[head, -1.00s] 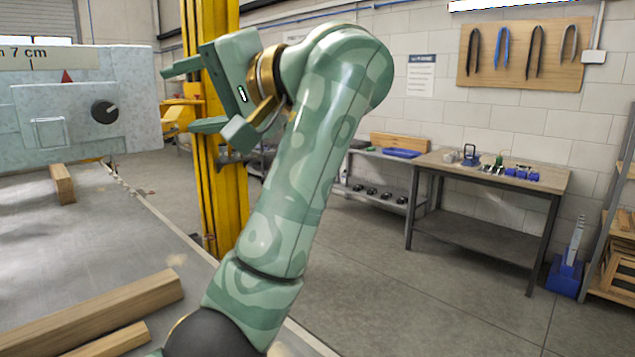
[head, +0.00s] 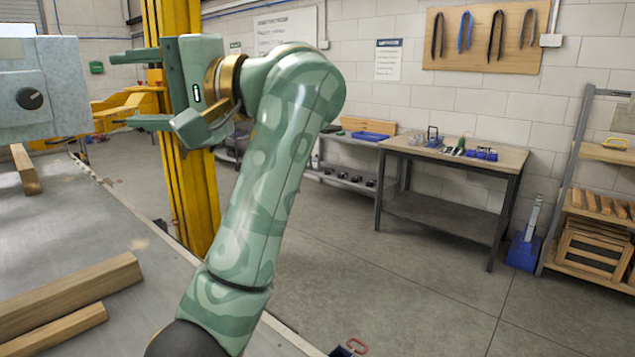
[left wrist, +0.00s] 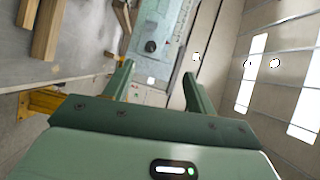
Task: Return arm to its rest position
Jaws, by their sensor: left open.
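My left gripper (head: 122,90) is raised in the head view, in front of the yellow post, with its two green fingers pointing left. The fingers are apart and nothing is between them. My left arm rises from the bottom and bends at the top. In the left wrist view the same gripper (left wrist: 158,80) shows two spread fingers with empty space between. A pale block with a black knob (head: 29,98) stands at the left of the head view, apart from the fingers. My right gripper is not in view.
A yellow post (head: 188,190) stands right behind my left gripper. Wooden beams (head: 70,290) lie on the grey bench top (head: 90,225) at left. A workbench (head: 455,153) with small tools stands against the back wall. Open floor lies between.

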